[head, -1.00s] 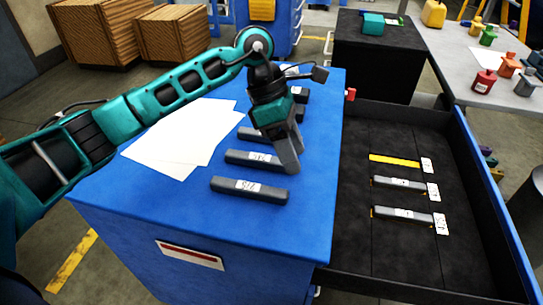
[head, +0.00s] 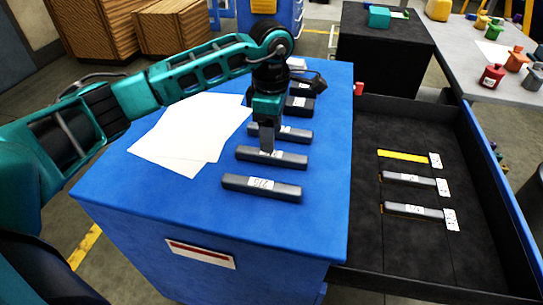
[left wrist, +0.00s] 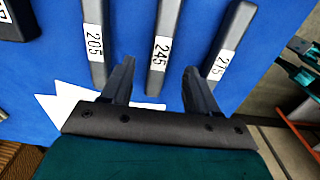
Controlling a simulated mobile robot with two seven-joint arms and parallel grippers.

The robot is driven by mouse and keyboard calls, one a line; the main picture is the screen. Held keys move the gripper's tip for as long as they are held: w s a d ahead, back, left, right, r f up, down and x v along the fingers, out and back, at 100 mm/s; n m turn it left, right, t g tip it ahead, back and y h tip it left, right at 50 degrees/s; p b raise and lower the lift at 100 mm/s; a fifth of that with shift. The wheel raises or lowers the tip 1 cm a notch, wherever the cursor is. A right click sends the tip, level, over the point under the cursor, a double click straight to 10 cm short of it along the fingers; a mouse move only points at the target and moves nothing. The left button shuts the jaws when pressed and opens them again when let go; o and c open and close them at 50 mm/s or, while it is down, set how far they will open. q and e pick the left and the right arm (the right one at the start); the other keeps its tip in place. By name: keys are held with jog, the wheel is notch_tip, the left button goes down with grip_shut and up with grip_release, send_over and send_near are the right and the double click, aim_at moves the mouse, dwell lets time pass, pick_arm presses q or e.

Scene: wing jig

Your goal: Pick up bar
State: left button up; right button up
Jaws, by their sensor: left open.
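Several dark grey bars with white number labels lie on the blue cabinet top (head: 200,205). The nearest bar (head: 240,183) is labelled 275 and also shows in the left wrist view (left wrist: 238,25). Behind it lie the 245 bar (head: 295,161) and the 205 bar (head: 295,135). My left gripper (head: 267,150) is open and points down at the 245 bar. In the left wrist view its two fingers (left wrist: 158,88) stand on either side of the 245 bar (left wrist: 167,25), with nothing held. I cannot tell the exact height of the fingertips. My right gripper is not seen.
White paper sheets (head: 185,140) lie on the cabinet top's left side. An open black drawer (head: 400,255) at the right holds a yellow strip (head: 403,156) and two grey bars (head: 408,179) with labels. More dark blocks (head: 299,105) stand at the back of the top.

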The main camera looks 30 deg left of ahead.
aim_at(271, 157)
pick_arm(q)
notch_tip(271, 157, down, 5)
jog(key=shift+f, duration=0.15)
grip_shut()
dwell(0.6)
